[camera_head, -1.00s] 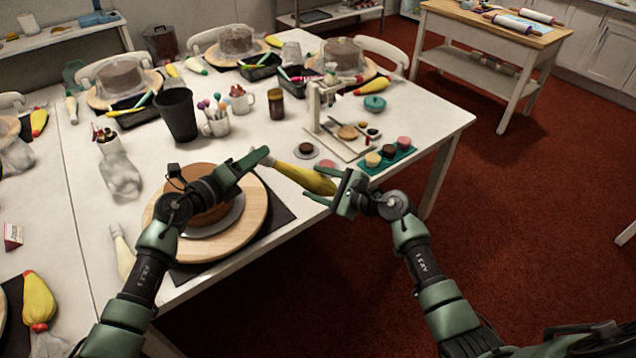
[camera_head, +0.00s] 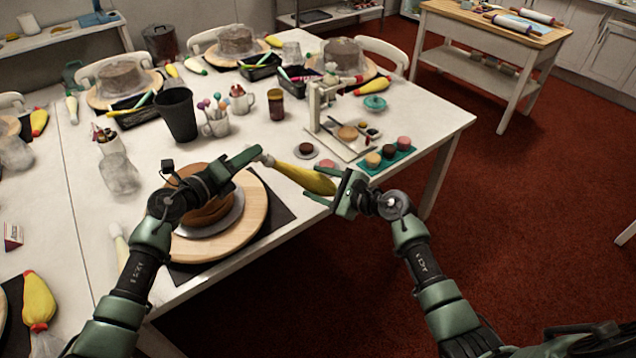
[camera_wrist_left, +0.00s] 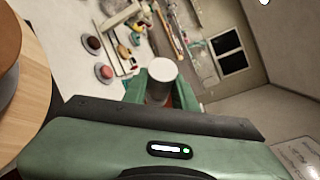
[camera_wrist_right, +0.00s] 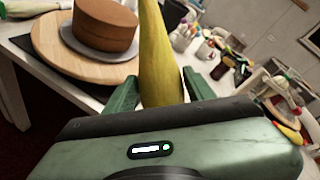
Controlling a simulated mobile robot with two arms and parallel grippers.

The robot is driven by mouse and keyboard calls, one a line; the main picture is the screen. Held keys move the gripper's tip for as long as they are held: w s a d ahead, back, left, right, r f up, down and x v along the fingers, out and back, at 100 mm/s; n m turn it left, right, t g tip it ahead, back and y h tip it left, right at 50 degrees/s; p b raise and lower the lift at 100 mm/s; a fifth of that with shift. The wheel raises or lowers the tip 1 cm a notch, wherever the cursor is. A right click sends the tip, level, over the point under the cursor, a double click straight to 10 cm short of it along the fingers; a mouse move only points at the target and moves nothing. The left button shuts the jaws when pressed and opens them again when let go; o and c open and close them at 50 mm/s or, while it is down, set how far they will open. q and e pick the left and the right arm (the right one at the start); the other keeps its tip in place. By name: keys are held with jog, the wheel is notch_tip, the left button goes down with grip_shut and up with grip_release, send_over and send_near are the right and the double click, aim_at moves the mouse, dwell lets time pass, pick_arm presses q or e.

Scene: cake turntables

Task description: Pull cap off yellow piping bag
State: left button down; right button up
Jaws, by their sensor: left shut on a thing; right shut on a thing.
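The yellow piping bag (camera_head: 303,178) hangs above the table's near edge, its narrow pale tip pointing left toward my left gripper. My right gripper (camera_head: 338,190) is shut on the bag's wide end; the bag (camera_wrist_right: 160,50) stands between its fingers in the right wrist view. My left gripper (camera_head: 256,155) is at the bag's tip, over the cake's right side. In the left wrist view it is shut on a small whitish cylinder, the cap (camera_wrist_left: 162,70). The fingers partly hide the cap, and I cannot tell whether cap and tip still touch.
A brown cake (camera_head: 207,208) on a wooden turntable (camera_head: 256,215) stands below my left gripper. Open floor lies right of the table.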

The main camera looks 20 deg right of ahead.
pick_arm(q)
jog(key=shift+w+a+r, duration=0.25)
jog(key=shift+a+r, duration=0.4)
jog(key=shift+a, duration=0.15)
jog(key=shift+w+a+r, duration=0.2)
jog(key=shift+a+r, duration=0.4)
jog(key=shift+a, duration=0.2)
